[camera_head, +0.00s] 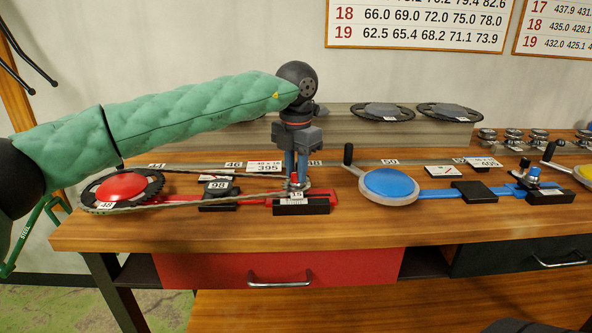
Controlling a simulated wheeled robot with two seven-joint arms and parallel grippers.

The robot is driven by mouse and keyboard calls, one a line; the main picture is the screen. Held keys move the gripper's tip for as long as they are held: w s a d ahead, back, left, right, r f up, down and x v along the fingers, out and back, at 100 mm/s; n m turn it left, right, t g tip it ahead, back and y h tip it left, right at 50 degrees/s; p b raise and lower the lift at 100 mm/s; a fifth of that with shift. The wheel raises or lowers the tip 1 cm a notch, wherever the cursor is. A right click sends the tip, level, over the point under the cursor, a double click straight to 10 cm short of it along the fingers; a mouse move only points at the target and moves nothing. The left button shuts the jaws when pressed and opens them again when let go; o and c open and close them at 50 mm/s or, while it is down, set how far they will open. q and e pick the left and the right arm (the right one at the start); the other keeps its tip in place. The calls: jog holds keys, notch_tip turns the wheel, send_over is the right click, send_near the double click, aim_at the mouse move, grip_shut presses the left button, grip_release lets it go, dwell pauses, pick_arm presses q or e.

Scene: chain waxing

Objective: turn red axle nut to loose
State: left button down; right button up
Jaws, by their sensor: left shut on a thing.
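My left gripper (297,182) comes down from above, its fingers pointing down at the right end of the red chain rig. It is shut on the red axle nut (294,178), of which only a little red shows between the fingers. The rig carries a large chainring with a red centre (121,187) at its left end. A chain (185,203) runs from this ring to a small sprocket under my gripper, beside a black block labelled 15 (302,205). The nut's turn position is hidden.
A blue rig with a round blue disc (388,183) and crank stands to the right. Spare chainrings (447,112) lie on the raised back shelf, with several small sprockets (512,137) at right. The wooden bench front (400,228) is clear, above a red drawer (280,268).

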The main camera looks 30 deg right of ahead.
aim_at(296, 172)
pick_arm(q)
jog(key=shift+w+r, duration=0.1)
jog(key=shift+r, duration=0.05)
jog(key=c, duration=1.2)
grip_release()
jog(key=shift+c, duration=0.2)
notch_tip(296, 172, up, 8)
jog(key=shift+f, duration=0.2)
